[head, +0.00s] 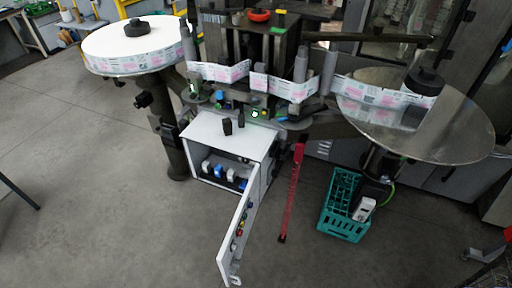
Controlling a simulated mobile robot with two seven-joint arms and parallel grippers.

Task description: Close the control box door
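The white control box (222,133) stands below the reel labeller in the middle of the head view. Its front is uncovered, and several white and blue components show inside. The control box door (238,234) stands wide open, swung out toward me from the box's right front edge. Coloured buttons run along the door, and a light-coloured latch or handle part shows near its lower end. Neither of my grippers is in view, and nothing touches the door.
A teal crate (343,232) stands on the floor to the right. A red bar (291,195) hangs between door and crate. A white reel (131,45) and a grey reel plate (455,125) overhang both sides. The floor (110,215) left of the door is clear.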

